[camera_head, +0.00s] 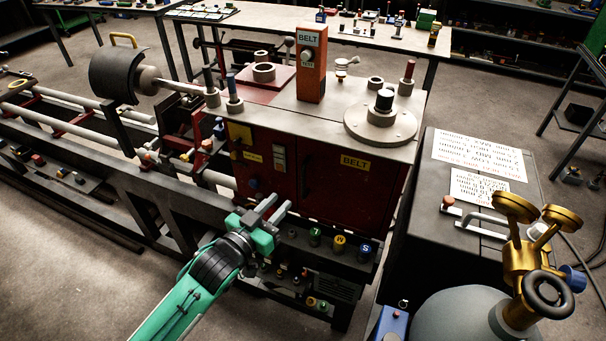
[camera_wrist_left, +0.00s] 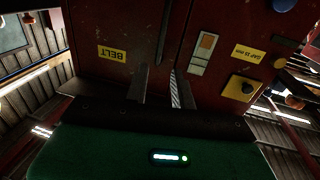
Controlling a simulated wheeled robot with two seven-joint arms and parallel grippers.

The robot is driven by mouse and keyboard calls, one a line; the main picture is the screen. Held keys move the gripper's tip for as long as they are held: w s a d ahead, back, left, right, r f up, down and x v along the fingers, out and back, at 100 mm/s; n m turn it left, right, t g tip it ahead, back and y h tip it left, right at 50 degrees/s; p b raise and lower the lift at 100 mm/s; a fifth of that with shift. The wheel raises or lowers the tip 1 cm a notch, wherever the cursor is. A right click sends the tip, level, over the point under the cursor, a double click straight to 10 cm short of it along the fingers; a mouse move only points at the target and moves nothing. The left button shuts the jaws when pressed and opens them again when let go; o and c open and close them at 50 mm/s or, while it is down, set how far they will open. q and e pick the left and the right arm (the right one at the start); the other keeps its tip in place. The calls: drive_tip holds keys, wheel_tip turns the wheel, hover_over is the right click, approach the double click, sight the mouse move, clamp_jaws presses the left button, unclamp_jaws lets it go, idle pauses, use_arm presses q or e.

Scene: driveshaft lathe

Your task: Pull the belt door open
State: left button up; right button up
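The belt door (camera_head: 345,195) is a dark red panel on the lathe's headstock, with a yellow BELT label (camera_head: 355,162). It looks shut. In the wrist view the door (camera_wrist_left: 125,25) and its label (camera_wrist_left: 112,53) appear upside down. A thin dark vertical bar (camera_wrist_left: 163,35), perhaps the handle, runs along the door's edge. My left gripper (camera_head: 279,205) is in front of the cabinet, low and left of the label. Its two fingers (camera_wrist_left: 160,76) are apart with nothing visible between them, and point toward the bar. My right gripper is not in view.
An orange BELT post (camera_head: 311,65) stands on the headstock top. Lettered knobs (camera_head: 339,243) sit below the door. A grey cabinet (camera_head: 420,240) stands right of the lathe, and a grey gas cylinder (camera_head: 465,315) with gold gauges is at the front right.

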sight(302, 178)
use_arm(q)
drive_tip(key=p+x, duration=0.2)
drive_tip(key=x, duration=0.8)
drive_tip(key=shift+w+d+p, duration=0.1)
drive_tip(key=shift+w+p, duration=0.1)
drive_tip(key=shift+p, duration=0.2)
drive_tip(key=shift+w+d, duration=0.25)
drive_tip(key=shift+w, duration=0.15)
clamp_jaws()
